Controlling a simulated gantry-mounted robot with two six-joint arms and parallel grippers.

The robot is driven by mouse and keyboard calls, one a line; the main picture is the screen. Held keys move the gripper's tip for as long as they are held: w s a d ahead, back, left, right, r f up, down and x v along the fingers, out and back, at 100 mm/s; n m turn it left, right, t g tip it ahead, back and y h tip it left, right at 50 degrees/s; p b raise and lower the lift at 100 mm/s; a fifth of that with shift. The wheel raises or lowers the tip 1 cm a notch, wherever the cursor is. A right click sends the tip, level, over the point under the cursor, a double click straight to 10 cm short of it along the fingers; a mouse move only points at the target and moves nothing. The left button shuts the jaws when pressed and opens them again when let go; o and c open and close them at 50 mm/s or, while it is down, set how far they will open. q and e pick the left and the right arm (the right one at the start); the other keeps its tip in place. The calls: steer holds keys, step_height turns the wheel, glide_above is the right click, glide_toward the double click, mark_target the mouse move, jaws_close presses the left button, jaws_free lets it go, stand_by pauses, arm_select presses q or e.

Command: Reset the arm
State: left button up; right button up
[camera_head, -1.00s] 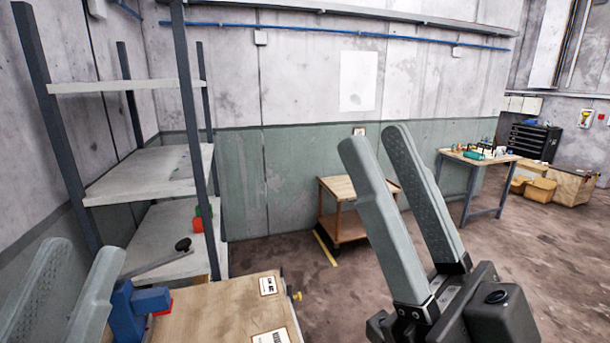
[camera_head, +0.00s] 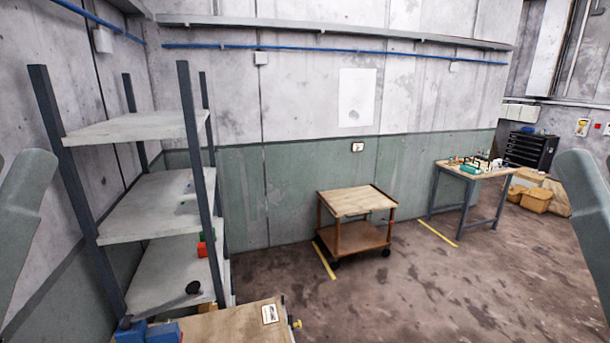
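Neither visible finger touches anything that I can see.
A wooden bench (camera_head: 235,325) with a blue vise (camera_head: 148,334) lies at the bottom. A grey shelf (camera_head: 155,207) stands at left, with small red, green and black things on it. A wooden cart (camera_head: 355,203) and a worktable (camera_head: 478,168) stand farther back. The middle floor is clear.

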arm_select(q)
step_height(320, 180, up, 10)
steer(key=p, duration=0.6)
steer(key=shift+p, duration=0.3)
arm_select(e)
step_height(320, 180, up, 10)
arm_select(q)
step_height(320, 180, down, 35)
steer(key=b, duration=3.5)
arm_select(e)
step_height(320, 180, down, 35)
